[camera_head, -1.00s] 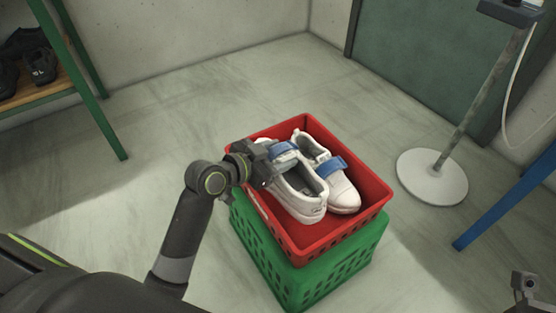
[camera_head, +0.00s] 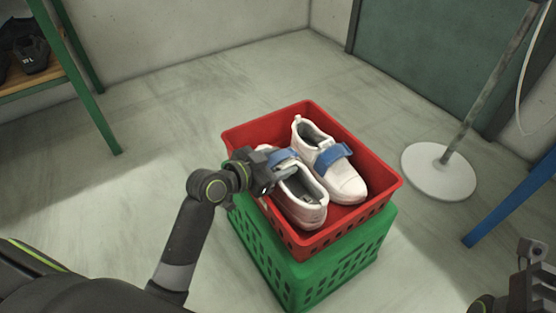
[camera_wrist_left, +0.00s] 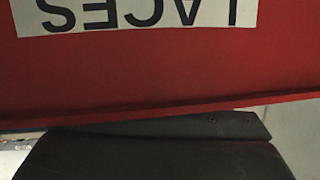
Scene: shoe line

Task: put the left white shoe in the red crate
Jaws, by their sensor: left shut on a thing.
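The left white shoe (camera_head: 303,207) has a blue strap and is inside the red crate (camera_head: 268,127), on its left side, low between the walls. Whether its sole touches the floor is hidden. My left gripper (camera_head: 279,174) reaches over the crate's left rim and is shut on this shoe at the strap. A second white shoe (camera_head: 345,180) with a blue strap lies beside it on the right. In the left wrist view a dark part of my gripper (camera_wrist_left: 150,155) fills the bottom, under a red crate wall (camera_wrist_left: 150,75) with an upside-down "LACES" label. Part of my right arm shows at the lower right; its jaws are unclear.
The red crate sits on a green crate (camera_head: 300,287) on the floor. A rack (camera_head: 88,100) with dark shoes stands at the left. A round white stand base (camera_head: 438,175) and a blue leg (camera_head: 505,205) are at the right. Floor behind the crates is clear.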

